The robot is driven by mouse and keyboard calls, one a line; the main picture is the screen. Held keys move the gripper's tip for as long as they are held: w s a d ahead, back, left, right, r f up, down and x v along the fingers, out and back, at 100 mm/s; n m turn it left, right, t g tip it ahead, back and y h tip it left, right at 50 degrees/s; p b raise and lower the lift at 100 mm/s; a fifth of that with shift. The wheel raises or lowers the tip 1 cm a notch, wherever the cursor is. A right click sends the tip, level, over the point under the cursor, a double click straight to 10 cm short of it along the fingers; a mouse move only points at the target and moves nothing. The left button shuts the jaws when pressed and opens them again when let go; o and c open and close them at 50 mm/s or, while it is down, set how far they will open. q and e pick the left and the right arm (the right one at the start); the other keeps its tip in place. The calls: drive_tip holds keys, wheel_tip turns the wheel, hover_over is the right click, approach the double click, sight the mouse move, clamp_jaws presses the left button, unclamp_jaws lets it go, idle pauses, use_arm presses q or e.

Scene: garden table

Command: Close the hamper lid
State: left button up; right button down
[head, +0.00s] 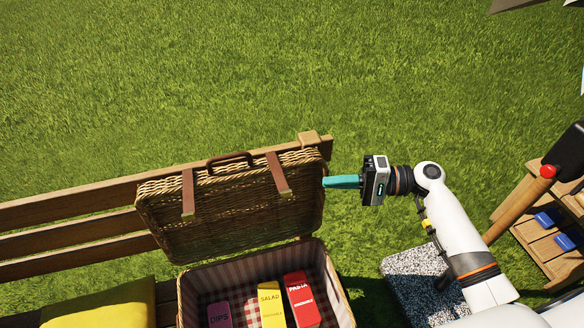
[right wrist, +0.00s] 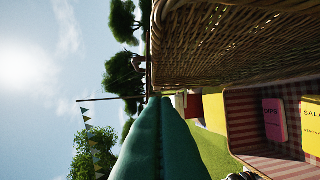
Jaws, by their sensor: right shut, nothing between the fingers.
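The wicker hamper (head: 344,300) stands at the bottom of the head view with a checked lining. Its lid (head: 232,213) is raised open, leaning back near the bench backrest, with a brown handle and two leather straps. My right gripper (head: 326,182) is shut and empty, its teal fingers pointing left at the right edge of the lid; I cannot tell whether they touch it. In the right wrist view the fingers (right wrist: 160,140) are below the woven lid (right wrist: 235,40), with the hamper's inside (right wrist: 250,135) at the right. My left gripper is not in view.
Inside the hamper are a purple dips pack (head: 219,314), a yellow salad pack (head: 271,304) and a red pasta pack (head: 302,299). A wooden bench (head: 70,220) runs behind it, with a yellow cushion (head: 98,305) at left. A wooden shelf (head: 545,235) stands at right. Grass lies beyond.

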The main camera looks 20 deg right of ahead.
drive_tip(key=w+a+r+p, duration=0.3)
drive_tip(key=w+a+p, duration=0.1)
drive_tip(key=a, duration=0.5)
drive_tip(key=shift+y, duration=0.4)
drive_tip(key=s, duration=0.1)
drive_tip(key=s+p, duration=0.1)
drive_tip(key=s, duration=0.2)
drive_tip(key=shift+s+d+f+p, duration=0.15)
drive_tip(key=shift+f+p, duration=0.15)
drive_tip(key=shift+f, duration=0.05)
